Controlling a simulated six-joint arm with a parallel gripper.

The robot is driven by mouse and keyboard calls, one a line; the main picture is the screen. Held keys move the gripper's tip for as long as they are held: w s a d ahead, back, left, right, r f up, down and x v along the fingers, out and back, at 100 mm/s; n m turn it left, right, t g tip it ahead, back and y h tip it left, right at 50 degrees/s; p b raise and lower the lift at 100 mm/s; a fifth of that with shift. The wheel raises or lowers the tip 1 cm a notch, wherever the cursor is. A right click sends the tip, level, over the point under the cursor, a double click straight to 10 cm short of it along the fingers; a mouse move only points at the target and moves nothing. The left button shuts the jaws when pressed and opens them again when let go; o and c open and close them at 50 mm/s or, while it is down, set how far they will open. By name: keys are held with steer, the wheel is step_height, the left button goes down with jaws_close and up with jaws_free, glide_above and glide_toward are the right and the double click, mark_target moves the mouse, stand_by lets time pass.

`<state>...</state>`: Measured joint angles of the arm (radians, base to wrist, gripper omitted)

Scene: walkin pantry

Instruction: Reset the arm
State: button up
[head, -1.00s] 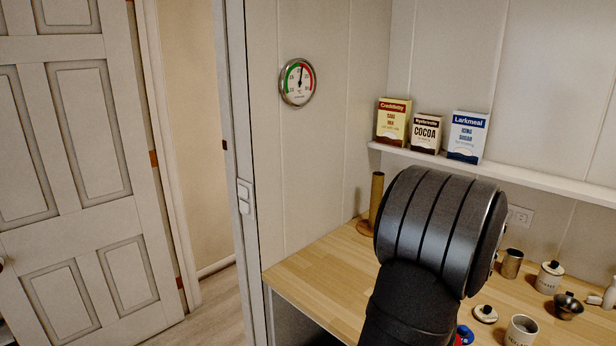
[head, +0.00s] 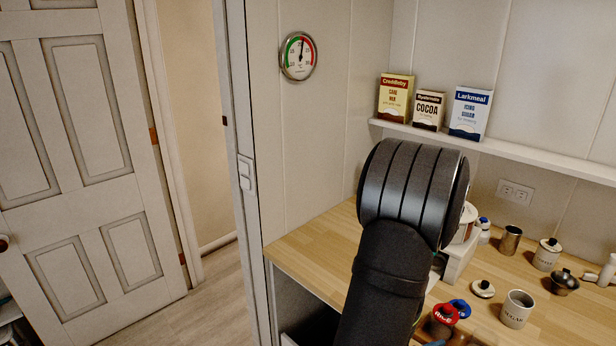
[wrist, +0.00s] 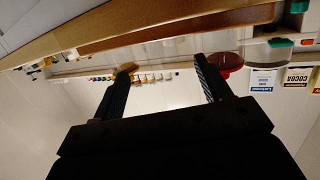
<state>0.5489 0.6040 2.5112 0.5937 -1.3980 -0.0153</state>
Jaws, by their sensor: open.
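My arm rises in front of the wooden counter in the head view, its thick black joint covering part of the counter and wall. My gripper is hidden behind it there. In the wrist view my gripper (wrist: 163,85) shows two dark fingers spread wide apart, with nothing between them. Beyond the fingers the view holds a pale wall, and the scene appears upside down. A dark red round thing (wrist: 226,62) lies behind the right finger, apart from it as far as I can tell.
The counter (head: 315,245) bears a sugar canister (head: 516,310), a metal cup (head: 510,239), a lidded jar (head: 547,254) and a red-topped rice container (head: 445,315). Three boxes, including cocoa (head: 429,110), stand on the wall shelf (head: 540,158). A panelled door (head: 75,160) is at left.

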mark_target(493, 332)
steer(key=x, duration=0.7)
steer(key=shift+w+d, duration=0.1)
steer(key=shift+d, duration=0.15)
steer(key=shift+r, duration=1.95)
steer(key=s+d+r, duration=0.2)
steer(key=s+r, duration=0.5)
steer(key=s, duration=0.5)
steer(key=w+a+n+t+y, duration=0.3)
steer(key=w+a, duration=0.3)
steer(key=w, duration=0.4)
steer(key=w+a+f+n+t+y, duration=0.1)
steer(key=w+a+n+t+y, duration=0.1)
steer(key=w+a, duration=0.5)
steer(key=shift+w+f+n+t+y, duration=0.35)
steer(key=shift+w+n+t, duration=0.45)
steer(key=shift+w, duration=1.4)
steer(key=shift+r, duration=0.1)
